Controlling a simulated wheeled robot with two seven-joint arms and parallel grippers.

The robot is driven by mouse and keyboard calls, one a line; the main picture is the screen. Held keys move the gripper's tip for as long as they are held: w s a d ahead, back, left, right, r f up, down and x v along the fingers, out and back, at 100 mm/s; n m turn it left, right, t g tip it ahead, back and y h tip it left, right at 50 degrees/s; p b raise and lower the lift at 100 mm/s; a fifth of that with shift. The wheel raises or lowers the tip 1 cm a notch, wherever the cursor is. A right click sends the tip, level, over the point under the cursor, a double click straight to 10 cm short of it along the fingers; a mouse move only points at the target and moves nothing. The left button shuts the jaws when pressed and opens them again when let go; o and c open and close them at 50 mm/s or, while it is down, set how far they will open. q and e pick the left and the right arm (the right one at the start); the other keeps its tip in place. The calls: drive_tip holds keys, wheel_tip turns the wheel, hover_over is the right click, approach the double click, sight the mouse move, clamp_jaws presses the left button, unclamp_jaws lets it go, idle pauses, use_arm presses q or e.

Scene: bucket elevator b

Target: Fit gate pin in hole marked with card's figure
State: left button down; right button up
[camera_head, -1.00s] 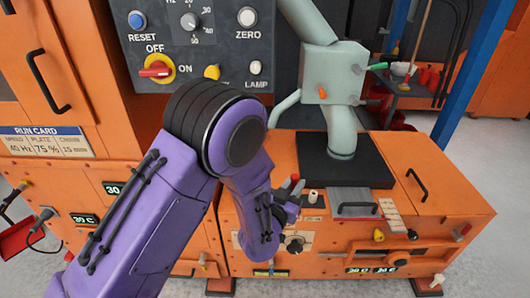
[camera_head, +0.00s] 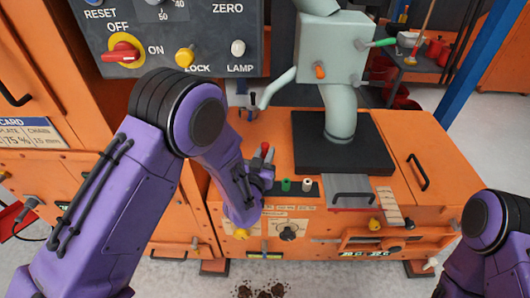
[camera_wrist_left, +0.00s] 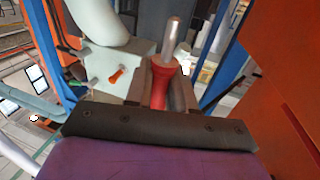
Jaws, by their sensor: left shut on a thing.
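My left gripper (camera_head: 262,172) is shut on a pin with a red grip and a bare metal shaft. In the left wrist view the red grip (camera_wrist_left: 160,85) sits between the dark fingers and the shaft (camera_wrist_left: 172,42) points away from them. In the head view a red part (camera_head: 265,149) shows at the gripper, above the front of the orange cabinet. The gate plate (camera_head: 352,200) with a handle lies to the right, beside a pale marked strip (camera_head: 390,206) whose figures are too small to read. The run card (camera_head: 30,132), partly cut off, shows 75 %. My right gripper is out of view.
A green peg (camera_head: 286,184) and a white peg (camera_head: 307,184) stand just right of the left gripper. A grey-green machine column (camera_head: 340,112) stands on a black base behind. Yellow knobs stick out in front. Dark clumps (camera_head: 260,291) lie on the floor.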

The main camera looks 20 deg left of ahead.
use_arm(q)
drive_tip(key=shift+f+b, duration=1.85)
drive_tip(key=shift+f, duration=0.7)
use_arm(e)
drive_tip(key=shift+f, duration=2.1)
use_arm(q)
drive_tip(key=shift+f+b, duration=1.65)
drive_tip(key=shift+f, duration=0.6)
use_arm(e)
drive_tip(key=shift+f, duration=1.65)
use_arm(q)
drive_tip(key=c, duration=0.9)
unclamp_jaws()
drive_tip(key=shift+s, duration=0.1)
